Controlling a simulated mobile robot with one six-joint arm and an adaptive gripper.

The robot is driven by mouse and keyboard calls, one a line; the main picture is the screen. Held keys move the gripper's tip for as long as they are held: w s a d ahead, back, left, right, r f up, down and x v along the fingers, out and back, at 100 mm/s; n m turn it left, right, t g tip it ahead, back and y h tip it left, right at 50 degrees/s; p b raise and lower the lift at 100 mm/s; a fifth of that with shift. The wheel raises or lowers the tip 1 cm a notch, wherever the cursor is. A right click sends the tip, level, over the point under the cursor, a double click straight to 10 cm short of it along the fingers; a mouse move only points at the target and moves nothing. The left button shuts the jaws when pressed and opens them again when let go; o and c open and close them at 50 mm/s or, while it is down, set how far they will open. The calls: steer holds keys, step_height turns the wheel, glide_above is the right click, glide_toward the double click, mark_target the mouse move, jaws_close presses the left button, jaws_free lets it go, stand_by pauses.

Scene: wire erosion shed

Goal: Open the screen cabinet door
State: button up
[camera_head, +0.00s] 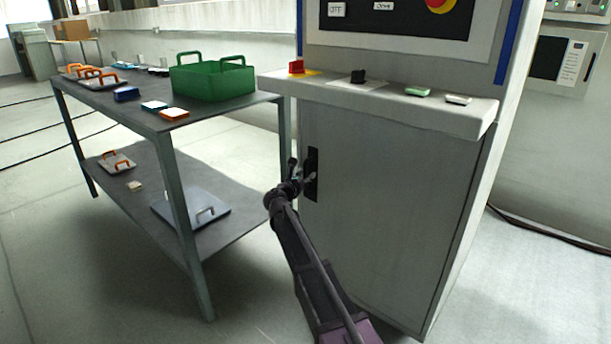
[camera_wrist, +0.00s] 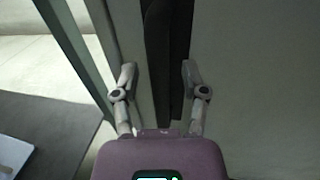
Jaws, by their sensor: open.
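The screen cabinet (camera_head: 400,180) stands right of centre in the head view, with its grey door (camera_head: 385,235) shut below a ledge. A black handle plate (camera_head: 311,163) sits at the upper left edge of the door. My gripper (camera_head: 294,172) is at this handle, coming from below. In the wrist view my gripper (camera_wrist: 158,80) is open, with one finger on each side of the dark handle (camera_wrist: 166,50). I cannot tell whether either finger touches it. The arm and gripper partly hide the handle's lower left in the head view.
A two-level table (camera_head: 190,128) stands close on the left, with a green crate (camera_head: 212,80) and several small items on top. A blue-grey panel (camera_head: 180,215) lies on its lower shelf. The ledge (camera_head: 470,115) juts out above the door. Floor right of the cabinet is clear except a cable (camera_head: 545,230).

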jaws_close()
steer(key=shift+s+d, duration=0.1)
stand_by(0.3)
